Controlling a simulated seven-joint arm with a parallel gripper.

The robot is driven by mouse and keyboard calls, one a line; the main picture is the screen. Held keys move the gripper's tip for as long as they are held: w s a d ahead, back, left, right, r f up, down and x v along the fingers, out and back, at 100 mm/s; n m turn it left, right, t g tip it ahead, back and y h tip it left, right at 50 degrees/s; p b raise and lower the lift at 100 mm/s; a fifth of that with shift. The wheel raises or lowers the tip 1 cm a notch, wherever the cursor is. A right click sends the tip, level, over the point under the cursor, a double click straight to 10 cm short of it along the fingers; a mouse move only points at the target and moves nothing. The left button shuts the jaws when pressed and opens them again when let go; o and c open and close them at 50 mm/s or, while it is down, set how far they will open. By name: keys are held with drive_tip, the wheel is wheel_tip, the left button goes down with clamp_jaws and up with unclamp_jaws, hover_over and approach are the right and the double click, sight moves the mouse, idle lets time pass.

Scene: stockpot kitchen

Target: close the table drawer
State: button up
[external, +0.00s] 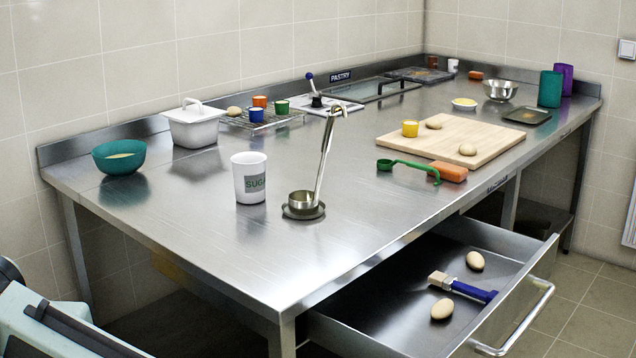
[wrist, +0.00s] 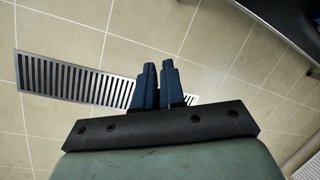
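The table drawer (external: 395,316) is pulled well out from under the front of the steel table, at the lower right of the external view. Its bar handle (external: 522,318) runs along the outer front panel. My gripper (wrist: 159,64) shows only in the wrist view, above the tiled floor. Its two dark blue fingers are side by side, almost together, with nothing visible between them. The external view shows only part of my arm, at the lower left, away from the drawer.
The steel tabletop (external: 230,240) holds a sugar cup (external: 248,190), a ladle (external: 322,165), a teal bowl (external: 119,157) and a cutting board (external: 480,131). An orange block (external: 449,172) and green spoon (external: 408,166) lie near the front edge. A floor grate (wrist: 75,80) lies below my gripper.

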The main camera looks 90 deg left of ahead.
drive_tip(key=w+r+t, duration=0.1)
drive_tip(key=w+r, duration=0.2)
drive_tip(key=w, duration=0.3)
drive_tip(key=w+d+r+t, duration=0.1)
drive_tip(key=w+r, duration=0.3)
drive_tip(key=w, duration=0.2)
drive_tip(key=w+d+r+m+t+y, duration=0.1)
drive_tip(key=w+r, duration=0.3)
drive_tip(key=w, duration=0.3)
clamp_jaws()
drive_tip(key=w+r+t+y, duration=0.1)
drive_tip(key=w+r+t, duration=0.2)
drive_tip(key=w+r, duration=1.2)
drive_tip(key=w+a+r+n+g+y, duration=0.1)
drive_tip(key=w+a+r+n+g, duration=0.25)
drive_tip(key=a+r+n, duration=0.4)
drive_tip(key=w+a+r+n+g+y, duration=0.1)
drive_tip(key=w+a+r+n+g, duration=0.1)
drive_tip(key=w+a+r+n, duration=0.35)
approach(502, 326)
drive_tip(key=shift+n, duration=0.4)
drive_tip(key=x, duration=0.4)
drive_tip(key=shift+f, duration=0.3)
drive_tip(key=shift+a, duration=0.1)
